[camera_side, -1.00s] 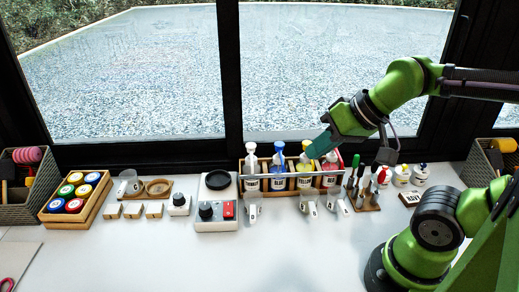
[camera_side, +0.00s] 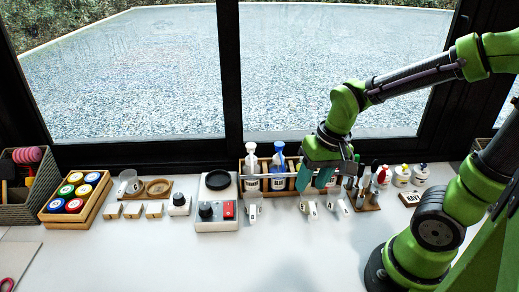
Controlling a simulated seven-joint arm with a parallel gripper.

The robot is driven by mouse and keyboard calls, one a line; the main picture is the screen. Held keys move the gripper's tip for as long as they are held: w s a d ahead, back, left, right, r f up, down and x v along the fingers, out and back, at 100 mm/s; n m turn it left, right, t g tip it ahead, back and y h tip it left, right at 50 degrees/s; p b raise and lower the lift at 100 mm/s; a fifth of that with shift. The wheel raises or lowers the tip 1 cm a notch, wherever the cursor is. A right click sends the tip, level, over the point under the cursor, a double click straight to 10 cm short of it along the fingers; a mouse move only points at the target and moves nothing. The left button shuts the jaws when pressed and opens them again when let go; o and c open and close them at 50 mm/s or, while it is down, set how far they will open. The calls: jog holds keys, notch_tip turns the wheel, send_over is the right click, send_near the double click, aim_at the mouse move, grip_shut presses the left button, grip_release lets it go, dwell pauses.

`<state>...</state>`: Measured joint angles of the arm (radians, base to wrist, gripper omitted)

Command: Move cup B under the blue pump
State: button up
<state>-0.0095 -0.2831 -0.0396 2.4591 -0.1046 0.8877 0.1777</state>
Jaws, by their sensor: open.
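The blue pump (camera_side: 278,156) stands in a wooden rack (camera_side: 265,184) with a metal rail, beside a white pump (camera_side: 251,156). Three small clear cups with pale tags stand on the table before the rack: a left cup (camera_side: 252,213), a middle cup (camera_side: 309,209) and a right cup (camera_side: 338,206). The tags are too small to read, so I cannot tell which is cup B. My gripper (camera_side: 316,183) is open and points down, with teal fingers just above and behind the middle and right cups. It hides the rack's right part and the other pumps.
A white device with a red switch (camera_side: 228,210) stands left of the left cup. A tool stand (camera_side: 365,196) and several small bottles (camera_side: 401,176) stand to the right. A box of colored jars (camera_side: 75,192) is far left. The front table is clear.

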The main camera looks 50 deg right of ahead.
aim_at(314, 210)
jog(key=f+m+g, duration=0.1)
jog(key=f, duration=0.1)
jog(key=d+f, duration=0.1)
jog(key=f, duration=0.1)
jog(key=d+f+m+g, duration=0.1)
jog(key=shift+s+d+f+m+g+h, duration=0.15)
jog(key=shift+f+m+g+h, duration=0.15)
jog(key=shift+f+h, duration=0.1)
jog(key=shift+d+r+m, duration=0.1)
jog(key=shift+m, duration=0.2)
jog(key=shift+f, duration=3)
grip_shut()
jog(key=shift+r, duration=1.15)
